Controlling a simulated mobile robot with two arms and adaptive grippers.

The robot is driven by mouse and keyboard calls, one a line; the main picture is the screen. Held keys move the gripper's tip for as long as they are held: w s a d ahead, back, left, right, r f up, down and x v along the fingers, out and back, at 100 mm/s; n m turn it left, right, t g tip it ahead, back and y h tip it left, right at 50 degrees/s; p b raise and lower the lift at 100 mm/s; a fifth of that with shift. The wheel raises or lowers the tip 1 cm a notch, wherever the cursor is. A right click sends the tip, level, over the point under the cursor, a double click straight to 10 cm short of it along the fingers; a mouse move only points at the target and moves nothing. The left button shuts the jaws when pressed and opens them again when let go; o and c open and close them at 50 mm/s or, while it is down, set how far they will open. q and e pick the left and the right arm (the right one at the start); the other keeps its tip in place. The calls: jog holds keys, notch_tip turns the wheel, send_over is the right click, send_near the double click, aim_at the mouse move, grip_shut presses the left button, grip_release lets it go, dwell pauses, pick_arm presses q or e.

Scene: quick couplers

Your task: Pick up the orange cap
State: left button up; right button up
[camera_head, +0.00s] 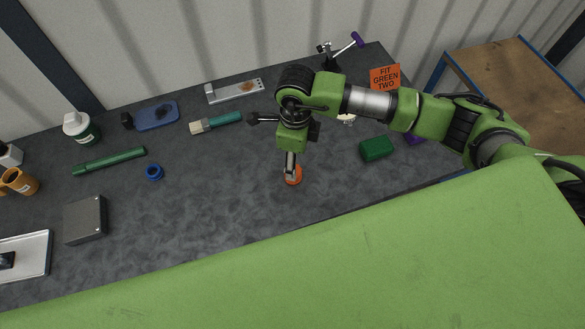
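The orange cap (293,177) is on the dark grey table, a little right of the middle of the head view. My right gripper (291,170) comes down from above and its fingertips are at the cap, partly covering it. From this angle I cannot tell whether the fingers are around the cap, touching it or just above it, nor whether they are shut. My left gripper is not in view.
A blue ring (154,172), green marker (109,161), brush (216,122) and grey box (86,220) lie to the left. A green block (376,149) and an orange sign (385,78) are to the right. The table (215,190) is clear left of the cap.

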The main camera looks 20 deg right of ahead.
notch_tip(320, 180, down, 3)
jog(key=shift+w, duration=0.1)
jog(key=shift+w+a+f+p, duration=0.15)
jog(key=shift+f+p, duration=0.25)
jog(key=shift+f, duration=0.25)
jog(key=shift+w+d+f+p, duration=0.15)
jog(key=shift+f+p, duration=0.25)
jog(key=shift+f, duration=0.2)
jog(key=f, duration=0.1)
jog(key=f+p, duration=0.1)
jog(key=f, duration=0.1)
jog(key=shift+w+a, duration=0.15)
jog(key=shift+w, duration=0.15)
jog(key=shift+f, duration=0.35)
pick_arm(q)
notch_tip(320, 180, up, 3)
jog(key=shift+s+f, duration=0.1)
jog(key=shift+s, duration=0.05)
pick_arm(e)
jog(key=shift+f, duration=0.1)
jog(key=c, duration=1.1)
jog(key=shift+c, duration=0.4)
